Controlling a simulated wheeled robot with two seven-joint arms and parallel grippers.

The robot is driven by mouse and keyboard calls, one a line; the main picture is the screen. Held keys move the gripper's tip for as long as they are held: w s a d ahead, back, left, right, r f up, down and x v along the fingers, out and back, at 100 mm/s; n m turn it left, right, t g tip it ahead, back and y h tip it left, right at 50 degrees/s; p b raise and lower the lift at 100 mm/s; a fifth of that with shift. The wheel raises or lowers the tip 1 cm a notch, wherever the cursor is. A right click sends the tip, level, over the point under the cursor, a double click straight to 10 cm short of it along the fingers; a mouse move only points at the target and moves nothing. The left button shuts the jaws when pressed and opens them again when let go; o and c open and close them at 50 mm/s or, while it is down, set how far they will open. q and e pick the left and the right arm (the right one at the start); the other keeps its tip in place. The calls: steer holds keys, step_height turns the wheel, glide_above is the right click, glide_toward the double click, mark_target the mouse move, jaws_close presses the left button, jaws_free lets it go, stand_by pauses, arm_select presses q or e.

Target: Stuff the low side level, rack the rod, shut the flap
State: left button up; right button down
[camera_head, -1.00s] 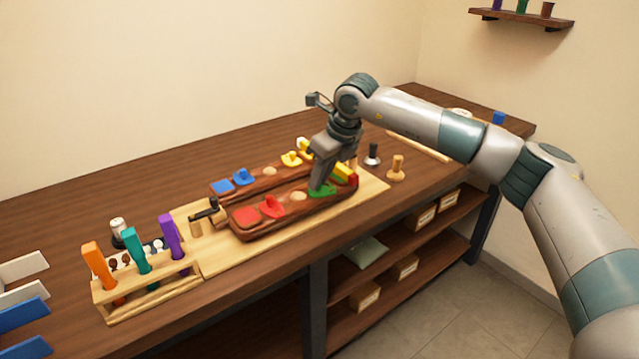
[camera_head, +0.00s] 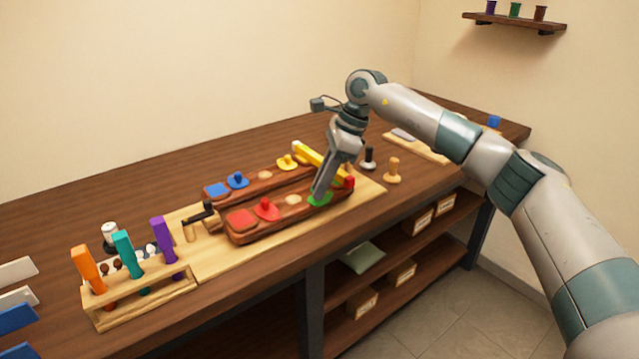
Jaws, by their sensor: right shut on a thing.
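Two long dark-red panels lie side by side on a pale wooden board (camera_head: 215,262). The front panel (camera_head: 275,233) carries a red flap (camera_head: 242,219), a red tabbed piece (camera_head: 266,210) and a green piece (camera_head: 320,200). The back panel (camera_head: 262,187) carries a blue flap (camera_head: 217,190), a blue tabbed piece (camera_head: 237,180) and a yellow tabbed piece (camera_head: 286,162). A yellow bar (camera_head: 313,158) slants behind my right gripper (camera_head: 319,194). That gripper points down, shut on the green piece, hiding part of it. A rack (camera_head: 142,302) holds orange (camera_head: 87,268), teal (camera_head: 123,254) and purple (camera_head: 163,239) handled tools.
Pegs (camera_head: 392,170) stand at right, with a black-topped one (camera_head: 368,157) nearby. White and blue slats (camera_head: 18,318) are at the lower left. The table behind the panels is clear.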

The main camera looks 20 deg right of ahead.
steer(key=shift+n, duration=0.3)
steer(key=c, duration=1.7)
jaws_free()
steer(key=shift+d, duration=0.1)
steer(key=shift+c, duration=0.2)
